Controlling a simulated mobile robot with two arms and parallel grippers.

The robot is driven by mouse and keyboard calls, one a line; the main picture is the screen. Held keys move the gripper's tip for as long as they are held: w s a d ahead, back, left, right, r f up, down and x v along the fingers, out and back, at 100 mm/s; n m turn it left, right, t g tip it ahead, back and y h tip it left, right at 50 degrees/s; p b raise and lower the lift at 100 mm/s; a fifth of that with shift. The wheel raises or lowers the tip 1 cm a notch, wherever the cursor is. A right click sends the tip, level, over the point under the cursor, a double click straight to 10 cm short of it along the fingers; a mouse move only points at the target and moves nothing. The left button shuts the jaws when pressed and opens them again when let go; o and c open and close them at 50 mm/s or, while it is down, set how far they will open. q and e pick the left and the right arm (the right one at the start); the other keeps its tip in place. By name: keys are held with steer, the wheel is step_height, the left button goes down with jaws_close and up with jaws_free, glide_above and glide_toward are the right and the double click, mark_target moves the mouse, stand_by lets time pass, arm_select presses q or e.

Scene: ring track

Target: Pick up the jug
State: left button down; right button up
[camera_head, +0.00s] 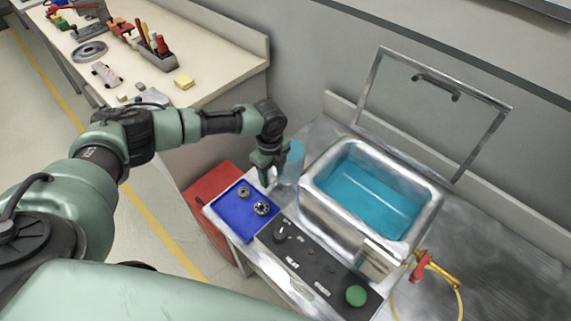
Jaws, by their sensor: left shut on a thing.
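The jug (293,163) is a bluish, see-through vessel. It stands upright at the left side of the metal basin, behind the blue tray. My left gripper (270,174) points down at the jug's left side and is shut on it, most likely at the handle. The fingers and my wrist hide the grasped part. I cannot tell whether the jug's base touches the bench. My right gripper is not in view.
A metal basin (309,182) of blue liquid stands right of the jug, its lid (440,110) raised. A blue tray (235,211) with bearing-like rings and a control panel (300,262) lie in front. A tool-covered workbench (225,70) is at upper left.

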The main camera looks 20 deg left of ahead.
arm_select(q)
steer(key=shift+w, duration=0.15)
steer(key=shift+r, duration=0.2)
steer(key=shift+r, duration=0.35)
step_height(320, 180, up, 19)
steer(key=b, duration=0.2)
stand_by(1.1)
stand_by(0.4)
stand_by(0.6)
